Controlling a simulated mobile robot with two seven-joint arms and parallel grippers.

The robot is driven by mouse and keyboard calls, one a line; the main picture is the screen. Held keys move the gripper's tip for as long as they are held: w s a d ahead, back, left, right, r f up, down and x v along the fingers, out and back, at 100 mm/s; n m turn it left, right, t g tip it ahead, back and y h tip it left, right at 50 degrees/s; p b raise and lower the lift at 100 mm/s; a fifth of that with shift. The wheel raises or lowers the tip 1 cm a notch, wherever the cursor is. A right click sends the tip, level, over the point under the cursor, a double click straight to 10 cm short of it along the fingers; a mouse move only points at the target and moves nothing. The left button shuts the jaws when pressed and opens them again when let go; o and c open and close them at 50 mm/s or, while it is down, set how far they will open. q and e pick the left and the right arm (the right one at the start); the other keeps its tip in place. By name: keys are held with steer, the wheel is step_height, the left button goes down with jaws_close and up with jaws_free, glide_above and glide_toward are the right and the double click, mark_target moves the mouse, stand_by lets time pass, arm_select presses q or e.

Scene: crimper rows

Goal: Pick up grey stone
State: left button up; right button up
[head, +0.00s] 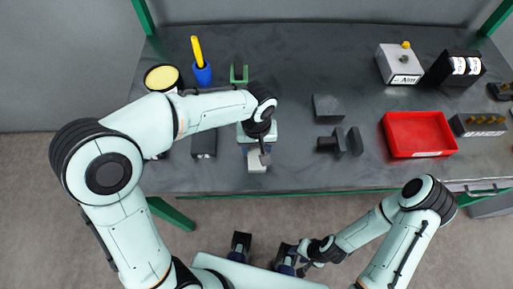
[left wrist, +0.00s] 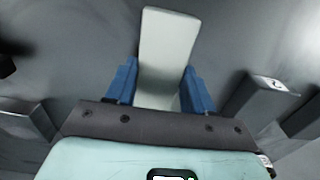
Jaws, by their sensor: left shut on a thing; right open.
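The grey stone (left wrist: 167,45) is a pale, long block in the left wrist view. It sits between the two blue fingers of my left gripper (left wrist: 160,90), which is shut on it. In the head view the stone's pale end (head: 257,162) shows just below my left gripper (head: 256,150), near the front edge of the table. The arm and gripper hide the rest of it. I cannot tell whether it touches the table. My right gripper (head: 264,250) is open and empty, in front of the table and away from the stone.
The dark table (head: 300,60) holds a red tray (head: 418,133), a dark grey block (head: 327,108), small black parts (head: 340,142), a blue cup (head: 202,74) with a yellow tool, a yellow-topped tin (head: 162,77) and a grey box (head: 399,64). The back middle is clear.

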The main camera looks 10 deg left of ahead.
mark_target(256, 149)
arm_select(q)
steer(key=shift+r, duration=0.15)
step_height(256, 149, up, 20)
steer(key=p, duration=0.3)
arm_select(e)
steer(key=r, duration=0.1)
steer(key=w+r, duration=0.1)
steer(key=r, duration=0.1)
steer(key=shift+w+r, duration=0.3)
steer(key=shift+r, duration=0.1)
arm_select(q)
steer(key=o, duration=0.6)
steer(key=shift+c, duration=1.1)
